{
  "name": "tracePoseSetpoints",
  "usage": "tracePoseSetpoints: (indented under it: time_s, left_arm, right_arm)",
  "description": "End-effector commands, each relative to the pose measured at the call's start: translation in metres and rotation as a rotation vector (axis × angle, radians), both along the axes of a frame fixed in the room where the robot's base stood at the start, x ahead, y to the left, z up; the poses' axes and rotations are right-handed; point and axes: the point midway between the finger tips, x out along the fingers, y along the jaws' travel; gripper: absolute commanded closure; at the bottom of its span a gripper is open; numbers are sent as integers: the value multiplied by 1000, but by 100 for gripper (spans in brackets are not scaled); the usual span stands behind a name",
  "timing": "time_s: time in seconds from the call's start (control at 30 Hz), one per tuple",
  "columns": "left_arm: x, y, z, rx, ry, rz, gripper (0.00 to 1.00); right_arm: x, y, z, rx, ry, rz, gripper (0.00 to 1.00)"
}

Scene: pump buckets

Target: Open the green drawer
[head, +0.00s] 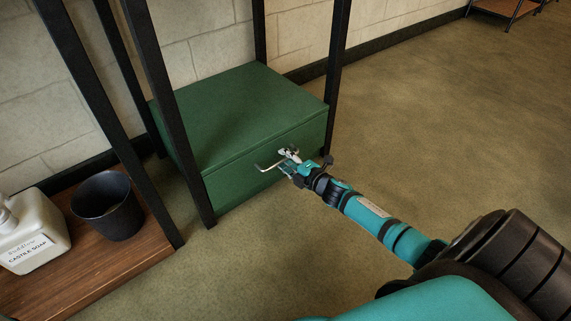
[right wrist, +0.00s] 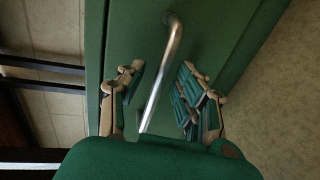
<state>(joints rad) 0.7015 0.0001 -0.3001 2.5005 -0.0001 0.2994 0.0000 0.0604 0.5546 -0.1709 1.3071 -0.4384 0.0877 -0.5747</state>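The green drawer (head: 262,160) is the front of a low green cabinet between black posts and looks shut. Its metal bar handle (head: 267,167) sticks out from the front. My right gripper (head: 288,156) is at the handle. In the right wrist view the handle (right wrist: 162,75) runs between the two fingers of the right gripper (right wrist: 163,85), with a gap on each side. The fingers are open and not closed on the bar. My left gripper is not in view.
A wooden shelf (head: 100,262) at the lower left holds a black bucket (head: 108,208) and a white soap bottle (head: 32,235). Black posts (head: 165,105) stand at the cabinet's corners. The floor (head: 440,125) in front and to the right is clear.

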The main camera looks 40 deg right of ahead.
Motion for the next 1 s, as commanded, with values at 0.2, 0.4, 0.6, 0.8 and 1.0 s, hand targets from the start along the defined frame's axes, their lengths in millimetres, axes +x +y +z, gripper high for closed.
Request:
tracePoseSetpoints:
  time_s: [0.2, 0.4, 0.6, 0.8, 1.0]
  left_arm:
    - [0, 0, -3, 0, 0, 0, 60]
    - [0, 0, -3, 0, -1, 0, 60]
    - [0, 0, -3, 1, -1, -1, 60]
    - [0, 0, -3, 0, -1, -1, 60]
    - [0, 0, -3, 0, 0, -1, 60]
  right_arm:
    - [6, 0, -1, 0, 1, 0, 66]
    - [6, 0, -1, 0, 1, 0, 71]
    - [6, 0, -1, 0, 0, 0, 97]
    - [6, 0, -1, 1, 0, 0, 100]
    - [6, 1, -1, 1, 1, 0, 100]
